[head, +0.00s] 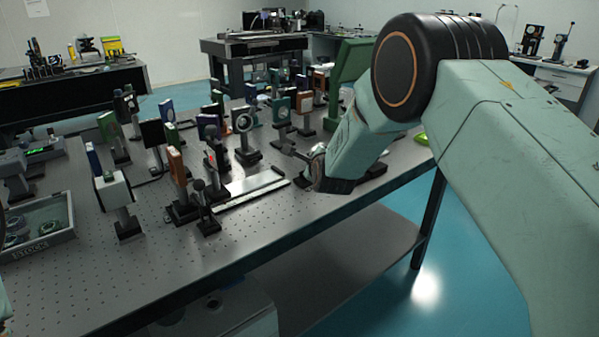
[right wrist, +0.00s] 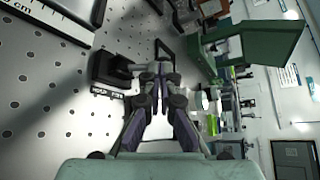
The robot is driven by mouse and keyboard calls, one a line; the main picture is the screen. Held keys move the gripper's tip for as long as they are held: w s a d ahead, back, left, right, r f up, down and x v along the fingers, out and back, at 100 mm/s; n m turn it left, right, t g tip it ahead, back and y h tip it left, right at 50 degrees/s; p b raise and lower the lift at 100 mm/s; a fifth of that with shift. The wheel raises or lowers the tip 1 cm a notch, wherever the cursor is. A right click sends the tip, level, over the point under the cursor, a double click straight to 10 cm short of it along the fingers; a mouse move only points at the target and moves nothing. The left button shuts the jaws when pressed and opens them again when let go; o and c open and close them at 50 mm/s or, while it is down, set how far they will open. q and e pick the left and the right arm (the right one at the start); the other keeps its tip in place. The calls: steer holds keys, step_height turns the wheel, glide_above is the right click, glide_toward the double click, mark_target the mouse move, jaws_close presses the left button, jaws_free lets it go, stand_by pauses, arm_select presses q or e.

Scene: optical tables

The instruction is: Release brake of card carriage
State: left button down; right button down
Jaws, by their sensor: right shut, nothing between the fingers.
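My right gripper (head: 297,158) is shut and empty, low over the table by the far end of a pale scale rail (head: 250,189). In the right wrist view its fingertips (right wrist: 160,72) are together, beside a black block (right wrist: 108,69) with a short arm or lever reaching toward them. I cannot tell whether they touch. A small label (right wrist: 106,91), too small to read, lies next to the block. The rail's cm scale (right wrist: 48,22) shows at the top left. I cannot tell for sure which part is the card carriage or its brake. My left gripper is out of view.
Several posts with optics, such as a round-lens mount (head: 243,121) and a white box mount (head: 115,192), crowd the table (head: 150,262) left of and behind the rail. A tray (head: 40,246) is at the left. A green housing (head: 349,62) stands behind my right arm. The front strip is bare.

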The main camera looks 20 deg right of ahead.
steer(key=shift+r, duration=0.1)
steer(key=shift+r+p, duration=0.45)
steer(key=shift+r, duration=0.35)
